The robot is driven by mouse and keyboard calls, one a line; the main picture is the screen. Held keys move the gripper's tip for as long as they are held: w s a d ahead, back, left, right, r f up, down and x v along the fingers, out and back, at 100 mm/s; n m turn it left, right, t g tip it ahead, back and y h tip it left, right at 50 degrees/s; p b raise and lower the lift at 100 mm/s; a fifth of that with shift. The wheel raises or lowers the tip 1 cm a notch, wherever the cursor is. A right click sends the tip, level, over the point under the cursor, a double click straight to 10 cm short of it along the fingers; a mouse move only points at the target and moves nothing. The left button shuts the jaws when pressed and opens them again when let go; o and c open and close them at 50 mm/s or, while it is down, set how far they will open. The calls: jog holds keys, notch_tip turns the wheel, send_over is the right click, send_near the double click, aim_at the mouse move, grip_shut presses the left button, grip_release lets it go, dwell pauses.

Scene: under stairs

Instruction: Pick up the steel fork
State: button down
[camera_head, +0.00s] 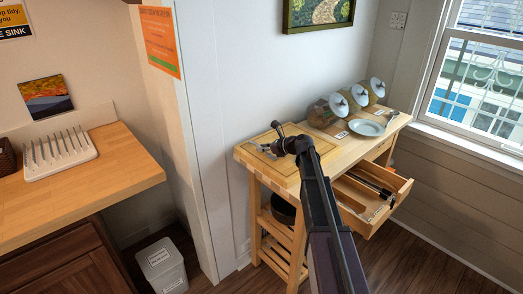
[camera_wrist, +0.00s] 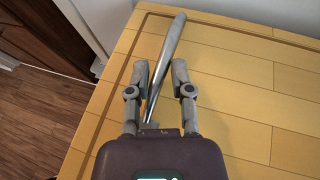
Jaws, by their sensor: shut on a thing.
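The steel fork (camera_wrist: 169,47) shows in the wrist view as a long, shiny grey piece running up from between my fingers and leaning slightly right. Its tines cannot be made out. My gripper (camera_wrist: 160,72) has one finger on each side of it and is shut on it, over the wooden top of the cart. In the head view my gripper (camera_head: 262,147) is low over the left end of the cart top (camera_head: 310,160); the fork is too small to make out clearly there.
Several lidded jars (camera_head: 340,104), a pale plate (camera_head: 366,128) and a small utensil stand at the cart's far right. An open drawer (camera_head: 372,192) sticks out in front. A counter (camera_head: 75,195) with a white rack (camera_head: 60,155) is at left, above a bin (camera_head: 162,265).

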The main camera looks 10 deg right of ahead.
jog(key=shift+r, duration=0.1)
notch_tip(320, 180, up, 3)
jog(key=p, duration=0.3)
jog(key=shift+r+p, duration=0.2)
jog(key=shift+p, duration=0.1)
jog(key=s+r+p, duration=0.1)
jog(key=s, duration=1.5)
jog(key=shift+a+r, duration=0.2)
jog(key=c, duration=1.3)
grip_release()
grip_shut()
jog(key=shift+r+p, duration=1.2)
jog(key=shift+p, duration=0.2)
